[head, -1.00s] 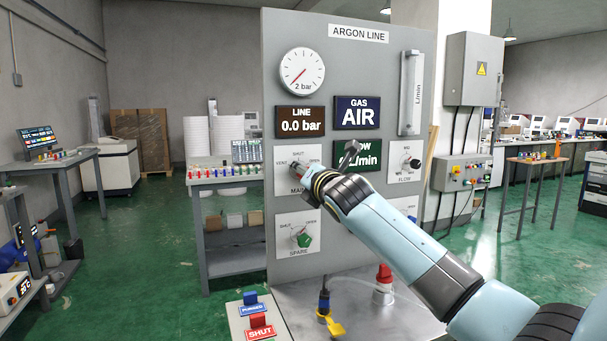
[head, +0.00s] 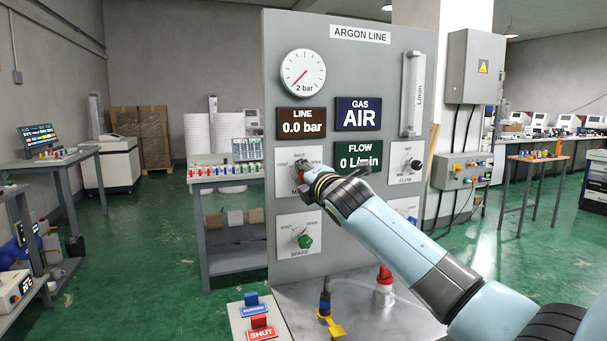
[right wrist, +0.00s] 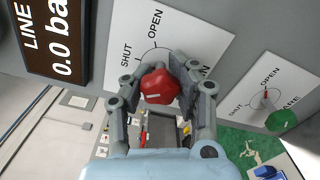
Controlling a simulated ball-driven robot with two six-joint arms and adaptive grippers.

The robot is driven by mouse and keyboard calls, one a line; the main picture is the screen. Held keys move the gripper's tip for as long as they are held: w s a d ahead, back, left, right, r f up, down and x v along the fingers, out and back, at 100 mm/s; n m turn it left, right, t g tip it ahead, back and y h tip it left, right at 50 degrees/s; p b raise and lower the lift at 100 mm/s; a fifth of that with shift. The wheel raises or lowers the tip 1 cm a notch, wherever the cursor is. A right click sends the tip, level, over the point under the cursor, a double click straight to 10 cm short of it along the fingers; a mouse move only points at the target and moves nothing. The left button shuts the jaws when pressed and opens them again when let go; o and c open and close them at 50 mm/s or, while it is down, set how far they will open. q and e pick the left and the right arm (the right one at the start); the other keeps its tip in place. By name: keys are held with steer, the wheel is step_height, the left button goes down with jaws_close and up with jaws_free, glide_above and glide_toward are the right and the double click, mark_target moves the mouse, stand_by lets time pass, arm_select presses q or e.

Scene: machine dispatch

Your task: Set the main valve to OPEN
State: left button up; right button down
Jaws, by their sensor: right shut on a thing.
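The main valve's white plate (head: 283,186) is on the grey ARGON LINE panel, with VENT and SHUT legible; OPEN shows in the right wrist view. The red main valve knob (right wrist: 158,88) sits between the fingers of my right gripper (right wrist: 163,80). The gripper is shut on it. In the head view my right gripper (head: 305,174) covers most of the knob and the plate's right part. Which mark the knob points to is hidden. My left gripper is not in view.
The SPARE valve with a green knob (head: 305,241) is just below. The gauge (head: 303,73) reads near zero; displays show LINE 0.0 bar, GAS AIR and FLOW 0 L/min. The flow knob (head: 413,164) is at right. PURGED and SHUT tags (head: 260,327) stand in front.

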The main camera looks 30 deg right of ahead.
steer(key=m, duration=0.4)
steer(key=shift+f+m, duration=0.3)
steer(key=shift+f, duration=0.1)
steer(key=m+b, duration=0.1)
steer(key=m, duration=0.3)
steer(key=shift+f+m, duration=0.15)
steer(key=shift+m, duration=0.15)
steer(key=m+b, duration=0.1)
steer(key=m, duration=0.3)
steer(key=shift+m+b, duration=0.3)
steer(key=shift+b, duration=0.1)
steer(key=shift+m+b, duration=0.65)
steer(key=shift+m, duration=1.45)
steer(key=c, duration=1.5)
jaws_free()
steer(key=shift+s, duration=0.1)
steer(key=o, duration=0.4)
steer(key=shift+s+r, duration=0.2)
steer(key=shift+r, duration=0.1)
steer(key=shift+o, duration=0.8)
steer(key=shift+w+r, duration=0.1)
steer(key=shift+w, duration=0.05)
